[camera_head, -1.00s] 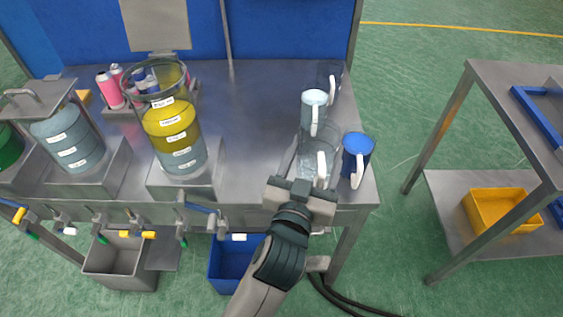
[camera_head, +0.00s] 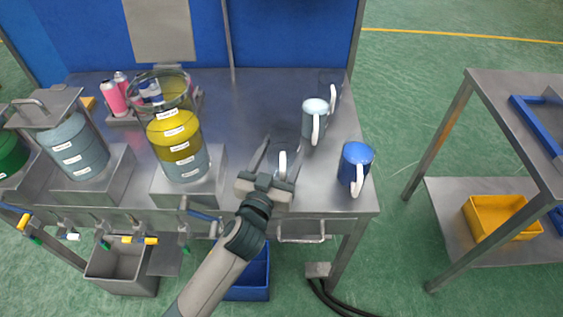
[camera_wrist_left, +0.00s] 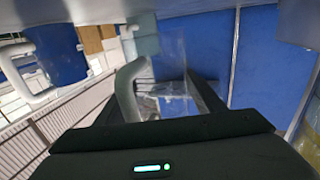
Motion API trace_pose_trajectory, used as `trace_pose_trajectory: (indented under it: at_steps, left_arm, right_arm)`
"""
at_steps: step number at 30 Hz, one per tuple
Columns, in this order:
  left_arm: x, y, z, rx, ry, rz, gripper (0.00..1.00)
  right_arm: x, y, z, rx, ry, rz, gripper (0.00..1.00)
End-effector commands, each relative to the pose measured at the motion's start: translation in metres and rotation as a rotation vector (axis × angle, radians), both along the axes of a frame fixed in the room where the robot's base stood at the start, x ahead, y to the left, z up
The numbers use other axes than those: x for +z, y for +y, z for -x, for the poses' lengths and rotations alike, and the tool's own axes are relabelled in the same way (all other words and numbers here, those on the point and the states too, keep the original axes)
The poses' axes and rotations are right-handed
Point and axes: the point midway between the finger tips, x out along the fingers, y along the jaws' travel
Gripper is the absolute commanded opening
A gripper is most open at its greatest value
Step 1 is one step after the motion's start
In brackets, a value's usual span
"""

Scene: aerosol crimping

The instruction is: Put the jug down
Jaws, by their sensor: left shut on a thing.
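My left gripper (camera_head: 275,165) is over the front right part of the steel bench (camera_head: 245,115), shut on a clear jug (camera_head: 286,141). The jug has a white handle (camera_head: 283,166) and looks roughly upright; whether its base touches the bench I cannot tell. In the left wrist view the pale handle (camera_wrist_left: 127,92) lies between the fingers, with the see-through jug (camera_wrist_left: 172,72) beyond it. A blue jug (camera_head: 355,163) stands to the right near the front corner; it also shows in the left wrist view (camera_wrist_left: 57,52). My right gripper is out of view.
A pale-blue-filled jug (camera_head: 314,122) stands behind and right of the held jug, with another clear jug (camera_head: 328,85) farther back. A tank with yellow liquid (camera_head: 174,130) stands left on a steel block. The bench centre is clear.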

Motion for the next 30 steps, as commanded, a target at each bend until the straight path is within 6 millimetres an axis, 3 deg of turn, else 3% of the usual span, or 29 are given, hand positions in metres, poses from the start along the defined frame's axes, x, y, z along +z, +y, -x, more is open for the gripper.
trace_pose_trajectory:
  at_steps: [7, 16, 30]
  left_arm:
    - [-0.005, 0.000, 0.000, 0.000, 0.001, 0.000, 0.21]
    - [-0.038, 0.000, 0.000, 0.001, 0.002, -0.001, 0.21]
    - [-0.041, 0.000, 0.001, 0.000, 0.001, 0.000, 0.21]
  right_arm:
    - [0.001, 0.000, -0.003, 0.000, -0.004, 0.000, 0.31]
    - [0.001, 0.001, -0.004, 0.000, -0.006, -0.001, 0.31]
    - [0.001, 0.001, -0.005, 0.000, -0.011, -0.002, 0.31]
